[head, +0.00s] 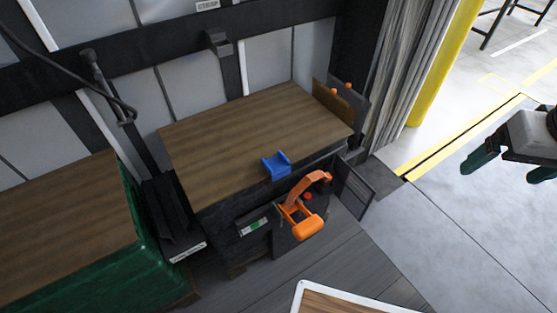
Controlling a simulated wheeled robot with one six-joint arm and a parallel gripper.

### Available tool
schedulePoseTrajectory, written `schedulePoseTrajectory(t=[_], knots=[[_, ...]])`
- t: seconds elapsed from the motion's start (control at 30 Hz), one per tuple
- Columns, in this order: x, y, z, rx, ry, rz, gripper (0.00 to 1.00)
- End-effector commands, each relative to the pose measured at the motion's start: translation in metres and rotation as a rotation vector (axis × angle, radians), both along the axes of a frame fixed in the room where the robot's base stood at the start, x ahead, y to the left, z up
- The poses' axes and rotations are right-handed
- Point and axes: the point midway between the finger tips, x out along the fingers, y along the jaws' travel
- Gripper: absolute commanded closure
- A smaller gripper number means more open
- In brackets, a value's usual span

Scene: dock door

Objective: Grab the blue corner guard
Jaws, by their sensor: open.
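The blue corner guard (276,165) rests on the brown wooden top near its front edge, in the middle of the head view. It looks like a small bracket with raised sides. My gripper (506,168) is at the far right of the view, with its dark green fingers apart and nothing between them. It is over the grey floor, well away from the corner guard and to its right. Part of my gripper is cut off by the picture edge.
An orange tool (303,219) stands just in front of the wooden-topped block (220,150). A small panel with orange knobs (333,105) rises at its back right. A green-sided block (149,245) is at left. A yellow post (437,75) stands beside open floor at right.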

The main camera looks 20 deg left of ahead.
Motion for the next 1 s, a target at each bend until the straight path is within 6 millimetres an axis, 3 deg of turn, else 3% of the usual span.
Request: schedulePoseTrajectory(t=[0.1,0.2,0.33,0.5,0.63,0.73,0.9,1.0], knots=[[0.059,0.027,-0.027,0.004,-0.091,0.081,0.11],[0.102,0.057,-0.051,0.018,-0.182,0.15,0.11],[0.148,0.103,-0.086,0.049,-0.301,0.243,0.11],[0.186,0.174,-0.137,0.112,-0.451,0.365,0.11],[0.196,0.229,-0.179,0.175,-0.561,0.456,0.11],[0.192,0.269,-0.212,0.234,-0.641,0.523,0.11],[0.166,0.325,-0.264,0.346,-0.765,0.618,0.11],[0.148,0.346,-0.287,0.405,-0.822,0.656,0.11]])
